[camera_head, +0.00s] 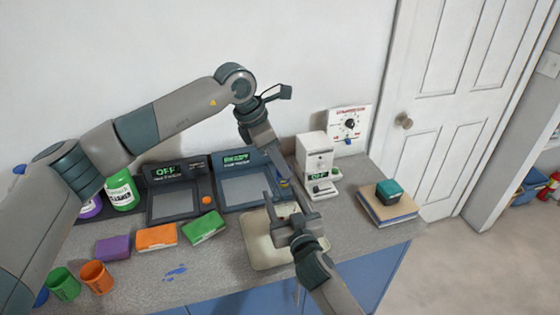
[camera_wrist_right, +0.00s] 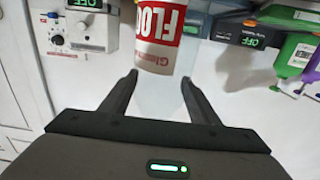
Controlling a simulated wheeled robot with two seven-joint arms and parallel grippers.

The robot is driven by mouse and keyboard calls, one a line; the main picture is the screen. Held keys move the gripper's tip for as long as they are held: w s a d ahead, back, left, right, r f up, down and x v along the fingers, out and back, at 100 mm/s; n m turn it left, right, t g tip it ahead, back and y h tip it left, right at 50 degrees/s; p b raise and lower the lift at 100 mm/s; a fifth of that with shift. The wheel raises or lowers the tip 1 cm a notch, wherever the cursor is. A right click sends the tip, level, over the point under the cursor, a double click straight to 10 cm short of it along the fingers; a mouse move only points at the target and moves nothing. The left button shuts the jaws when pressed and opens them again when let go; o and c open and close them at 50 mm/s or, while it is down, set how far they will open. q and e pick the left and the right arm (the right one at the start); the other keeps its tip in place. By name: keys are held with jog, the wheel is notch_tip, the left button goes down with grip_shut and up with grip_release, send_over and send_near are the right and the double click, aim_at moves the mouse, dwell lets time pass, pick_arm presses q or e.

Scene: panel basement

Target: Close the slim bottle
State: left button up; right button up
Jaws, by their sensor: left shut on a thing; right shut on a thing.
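My right gripper (camera_head: 284,200) is raised over the counter, its fingers pointing up and away in the head view. In the right wrist view its fingers (camera_wrist_right: 160,78) are on either side of a clear slim bottle (camera_wrist_right: 172,95). A red-and-white label reading "FLO" shows just beyond the fingertips. My left gripper (camera_head: 284,178) reaches down from above, close over the right one. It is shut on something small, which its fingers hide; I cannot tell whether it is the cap. The bottle is mostly hidden in the head view, so I cannot tell whether its mouth is covered.
A pale tray (camera_head: 262,250) lies under my right gripper. Two dark devices (camera_head: 240,190) and a white dispenser (camera_head: 317,160) stand behind. A green bottle (camera_head: 121,192), coloured blocks (camera_head: 156,237) and cups (camera_head: 96,277) are at left; a book stack (camera_head: 388,207) is at right.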

pick_arm(q)
jog(key=shift+f, duration=0.55)
dwell(0.6)
